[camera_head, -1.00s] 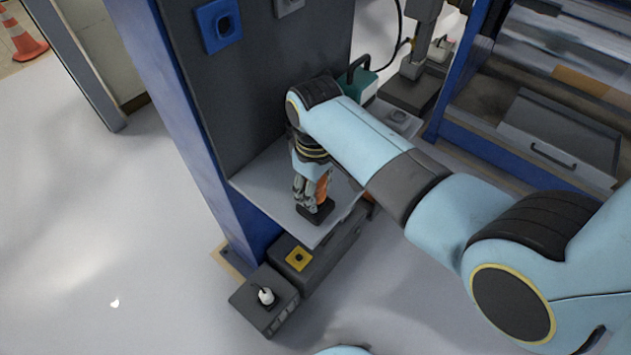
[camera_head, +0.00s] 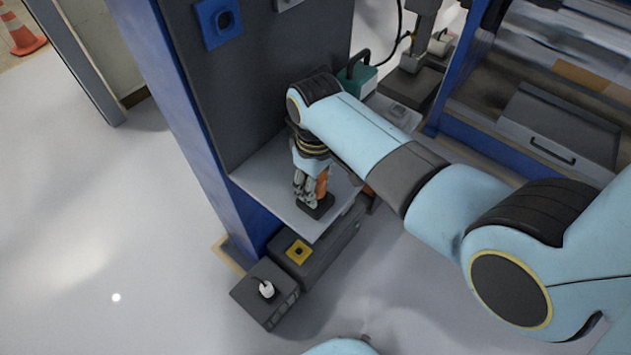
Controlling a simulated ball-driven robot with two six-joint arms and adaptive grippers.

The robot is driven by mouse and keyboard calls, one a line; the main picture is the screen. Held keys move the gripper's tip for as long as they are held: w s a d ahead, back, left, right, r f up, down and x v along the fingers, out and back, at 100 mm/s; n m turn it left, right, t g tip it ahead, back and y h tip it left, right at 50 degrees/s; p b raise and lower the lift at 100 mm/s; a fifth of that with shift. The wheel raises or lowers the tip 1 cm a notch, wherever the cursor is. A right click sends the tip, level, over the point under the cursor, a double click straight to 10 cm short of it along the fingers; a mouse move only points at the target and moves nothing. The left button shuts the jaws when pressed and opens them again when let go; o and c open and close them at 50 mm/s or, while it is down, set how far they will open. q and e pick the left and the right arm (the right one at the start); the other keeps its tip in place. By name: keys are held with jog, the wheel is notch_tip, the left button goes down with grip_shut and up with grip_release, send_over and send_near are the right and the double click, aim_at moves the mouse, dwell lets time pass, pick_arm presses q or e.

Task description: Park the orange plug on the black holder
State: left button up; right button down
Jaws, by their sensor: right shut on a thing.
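The orange plug (camera_head: 322,184) shows as a small orange patch at the fingers of my right gripper (camera_head: 308,190), which points down over the grey shelf (camera_head: 262,191). The gripper is shut on the plug; its fingers and wrist hide most of it. The black holder (camera_head: 318,208) is a dark block on the shelf, directly below the fingertips. The plug is at or just above the holder; I cannot tell whether it is seated. My left gripper is not in view.
A blue socket (camera_head: 219,21) is on the dark panel above. Below the shelf are a box with a yellow socket (camera_head: 298,252) and a box with a white plug (camera_head: 266,289). A green device (camera_head: 358,80) stands behind my right arm.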

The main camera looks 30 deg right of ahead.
dwell(0.4)
jog(key=shift+p, duration=0.35)
jog(key=shift+p, duration=0.3)
jog(key=shift+f+b, duration=0.3)
jog(key=shift+f, duration=0.2)
